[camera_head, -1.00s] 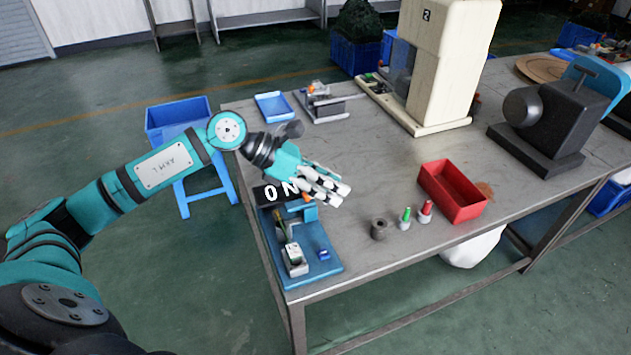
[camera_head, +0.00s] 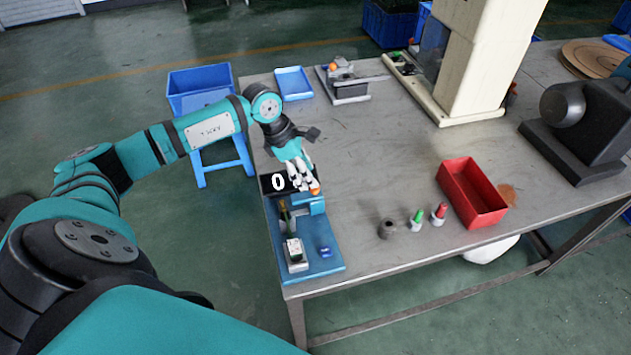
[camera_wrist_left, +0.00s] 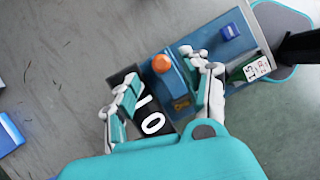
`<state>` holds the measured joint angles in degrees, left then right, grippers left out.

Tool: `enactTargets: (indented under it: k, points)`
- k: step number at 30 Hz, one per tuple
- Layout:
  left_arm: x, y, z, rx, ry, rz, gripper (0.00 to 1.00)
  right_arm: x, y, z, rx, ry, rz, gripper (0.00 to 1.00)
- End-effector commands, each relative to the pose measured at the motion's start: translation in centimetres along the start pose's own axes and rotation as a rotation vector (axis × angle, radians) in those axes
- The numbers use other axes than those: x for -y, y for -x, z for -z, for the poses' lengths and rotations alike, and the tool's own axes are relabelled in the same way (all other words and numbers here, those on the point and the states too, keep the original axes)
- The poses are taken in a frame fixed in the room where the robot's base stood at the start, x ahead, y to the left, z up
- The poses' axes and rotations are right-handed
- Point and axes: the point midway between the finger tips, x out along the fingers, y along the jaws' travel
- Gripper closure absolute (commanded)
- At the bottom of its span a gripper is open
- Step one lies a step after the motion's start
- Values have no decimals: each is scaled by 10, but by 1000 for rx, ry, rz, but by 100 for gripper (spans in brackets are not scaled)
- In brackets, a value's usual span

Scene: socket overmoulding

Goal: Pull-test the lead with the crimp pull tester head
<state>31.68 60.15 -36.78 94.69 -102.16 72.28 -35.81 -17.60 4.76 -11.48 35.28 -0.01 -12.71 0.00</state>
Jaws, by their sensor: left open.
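The pull tester has a blue base plate (camera_head: 322,266) at the near left corner of the table. The blue tester head (camera_head: 312,207) with an orange knob (camera_head: 315,191) stands beside the display. My left gripper (camera_head: 302,184) is open just above it. In the left wrist view its fingers (camera_wrist_left: 163,68) lie on either side of the blue head (camera_wrist_left: 172,82) and orange knob (camera_wrist_left: 162,63). I cannot make out the lead for certain. My right gripper is out of view.
On the plate are a white labelled block (camera_head: 294,251) and a small blue piece (camera_head: 325,252). The table middle is clear.

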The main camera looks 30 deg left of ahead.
Motion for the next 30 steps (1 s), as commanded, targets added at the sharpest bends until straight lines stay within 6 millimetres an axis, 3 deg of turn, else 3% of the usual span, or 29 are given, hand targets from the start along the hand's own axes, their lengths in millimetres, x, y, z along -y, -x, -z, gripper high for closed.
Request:
enactTargets:
  k: [3,6,12,21,30]
  points:
    - [0,-23,-1,1,2,3,53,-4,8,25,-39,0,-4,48]
    - [0,-38,-1,1,2,3,53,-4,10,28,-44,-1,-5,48]
    - [0,-55,-1,1,0,1,53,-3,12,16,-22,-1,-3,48]
    - [0,-58,0,0,0,0,53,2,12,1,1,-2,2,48]
    - [-1,-57,0,1,0,-2,91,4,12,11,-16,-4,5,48]
